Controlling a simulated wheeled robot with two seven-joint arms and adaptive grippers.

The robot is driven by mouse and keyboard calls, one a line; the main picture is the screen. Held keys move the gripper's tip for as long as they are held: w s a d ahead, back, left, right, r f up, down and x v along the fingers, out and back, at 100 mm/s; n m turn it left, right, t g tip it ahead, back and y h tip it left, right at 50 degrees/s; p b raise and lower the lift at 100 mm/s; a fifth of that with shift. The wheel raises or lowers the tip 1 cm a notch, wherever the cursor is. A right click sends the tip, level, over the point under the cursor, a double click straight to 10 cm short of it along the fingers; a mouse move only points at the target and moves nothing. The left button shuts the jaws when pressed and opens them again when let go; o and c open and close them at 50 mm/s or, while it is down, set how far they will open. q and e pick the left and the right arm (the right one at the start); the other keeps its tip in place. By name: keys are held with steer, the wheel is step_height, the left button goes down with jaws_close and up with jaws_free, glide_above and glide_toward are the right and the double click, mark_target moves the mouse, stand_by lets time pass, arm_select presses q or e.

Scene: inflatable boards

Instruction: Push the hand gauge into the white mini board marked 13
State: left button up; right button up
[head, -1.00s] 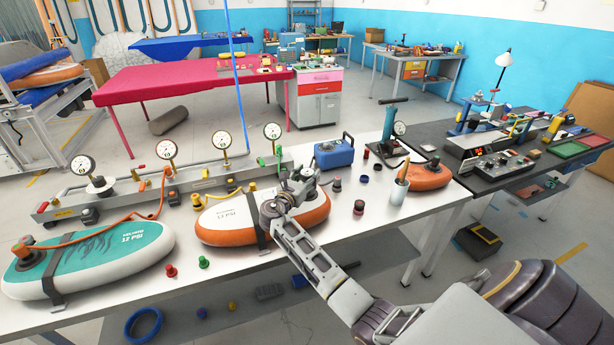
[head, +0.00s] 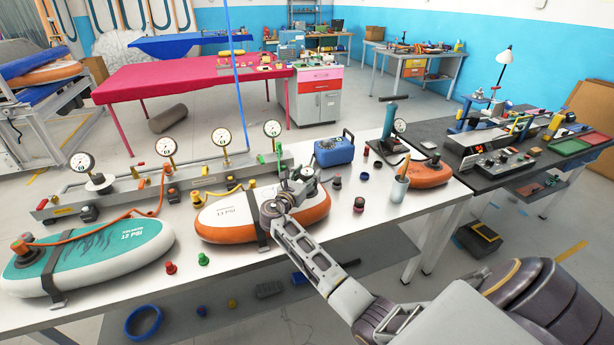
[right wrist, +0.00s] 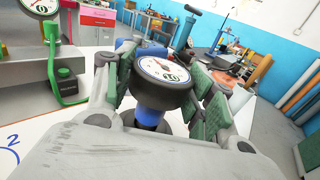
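The white mini board (head: 222,221) with an orange rim lies strapped at the middle front of the white bench. Its PSI print is too small to read surely. In the right wrist view, the hand gauge has a black-rimmed round dial (right wrist: 164,77) and a blue body (right wrist: 149,116). My right gripper (head: 300,184) is over the right end of the board. In the right wrist view its green-padded fingers (right wrist: 165,92) stand on both sides of the gauge and appear closed on it. The gauge's lower end and the valve are hidden. My left gripper is not in view.
A teal board (head: 95,255) lies at the left, and a rail with several gauges (head: 168,146) runs behind. A blue box (head: 334,152), small caps and a cup (head: 399,189) stand right of my gripper. Red and green caps (head: 203,258) lie at the front edge.

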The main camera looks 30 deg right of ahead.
steer(key=o, duration=0.3)
steer(key=shift+s+a, duration=0.1)
steer(key=shift+a, duration=0.05)
steer(key=v, duration=1.1)
steer(key=shift+s+a, duration=0.15)
steer(key=shift+a, duration=0.15)
stand_by(1.1)
